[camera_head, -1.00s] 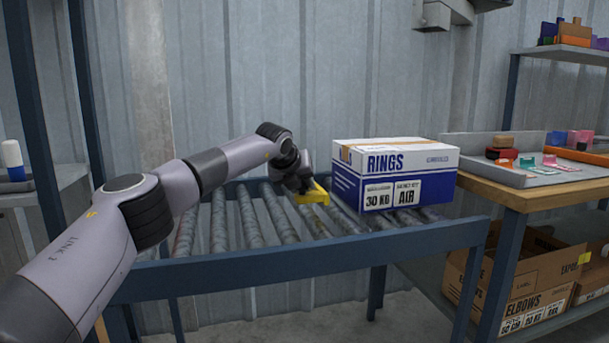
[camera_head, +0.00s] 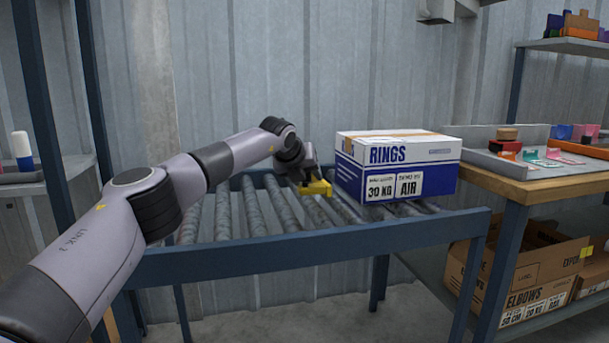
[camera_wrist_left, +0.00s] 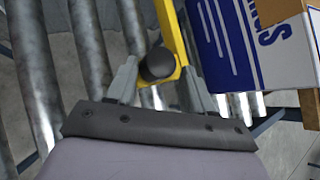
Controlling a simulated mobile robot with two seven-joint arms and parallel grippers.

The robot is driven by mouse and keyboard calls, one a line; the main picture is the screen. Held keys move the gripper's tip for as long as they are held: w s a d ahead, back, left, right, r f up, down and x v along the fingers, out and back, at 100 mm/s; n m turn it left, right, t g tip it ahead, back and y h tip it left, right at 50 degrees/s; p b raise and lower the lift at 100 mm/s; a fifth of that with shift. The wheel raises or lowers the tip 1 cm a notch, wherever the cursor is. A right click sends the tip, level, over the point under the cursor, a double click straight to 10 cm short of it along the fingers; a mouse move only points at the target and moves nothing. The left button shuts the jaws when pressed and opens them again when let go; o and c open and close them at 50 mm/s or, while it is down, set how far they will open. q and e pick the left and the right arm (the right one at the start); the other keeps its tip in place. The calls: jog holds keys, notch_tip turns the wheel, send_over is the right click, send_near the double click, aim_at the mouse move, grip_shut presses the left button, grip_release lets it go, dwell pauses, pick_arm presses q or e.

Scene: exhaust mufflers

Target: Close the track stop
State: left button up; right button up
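The track stop looks like a yellow bar (camera_head: 318,188) on the roller track, just left of the blue and white RINGS box (camera_head: 398,168). In the left wrist view it is a yellow frame (camera_wrist_left: 171,25) with a round black knob (camera_wrist_left: 157,65) at its near end. My left gripper (camera_head: 309,182) is right at the stop and partly covers it in the head view. In the wrist view its two fingers (camera_wrist_left: 160,75) stand apart, on either side of the knob. I see no clear grip on it. My right gripper is out of view.
The box sits on the rollers (camera_head: 252,207), close to my left gripper's right side. A blue rail (camera_head: 300,247) edges the track in front. A wooden bench (camera_head: 530,186) with a tray stands right, above cardboard boxes (camera_head: 525,275). The rollers left of the stop are bare.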

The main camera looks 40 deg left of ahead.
pick_arm(q)
jog(key=shift+s+a+f+g, duration=0.1)
jog(key=shift+s+f+g, duration=0.1)
jog(key=shift+f, duration=0.25)
jog(key=shift+s+f+g, duration=0.1)
jog(key=shift+f+g, duration=0.1)
jog(key=shift+f, duration=0.2)
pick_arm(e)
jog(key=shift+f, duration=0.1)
pick_arm(q)
jog(key=shift+s+r, duration=0.4)
jog(key=shift+r, duration=0.1)
jog(key=v, duration=0.6)
jog(key=shift+w+r+t+p, duration=0.15)
jog(key=shift+r+t+p, duration=0.2)
jog(key=shift+r, duration=0.25)
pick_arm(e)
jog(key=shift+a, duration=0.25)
